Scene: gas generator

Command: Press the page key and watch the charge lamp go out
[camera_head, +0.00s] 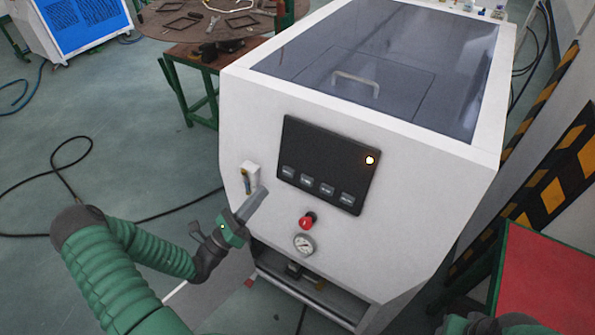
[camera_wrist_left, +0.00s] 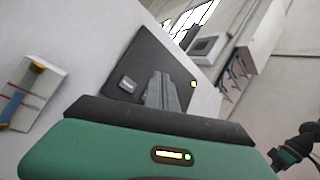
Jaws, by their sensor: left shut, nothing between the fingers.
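The dark control panel (camera_head: 328,150) is on the front of a white machine. Several grey keys (camera_head: 327,189) run along the panel's lower edge. Their labels are too small to read, so I cannot tell which is the page key. One key (camera_wrist_left: 127,84) shows beside my fingers in the left wrist view. My left gripper (camera_head: 262,190) is shut and empty, left of and slightly below the leftmost key. Contact with the panel is not visible.
A small white and yellow fitting (camera_head: 250,177) is just left of my fingertips. A red-topped table (camera_head: 545,285) stands at the right. A black cable (camera_head: 130,220) lies on the floor.

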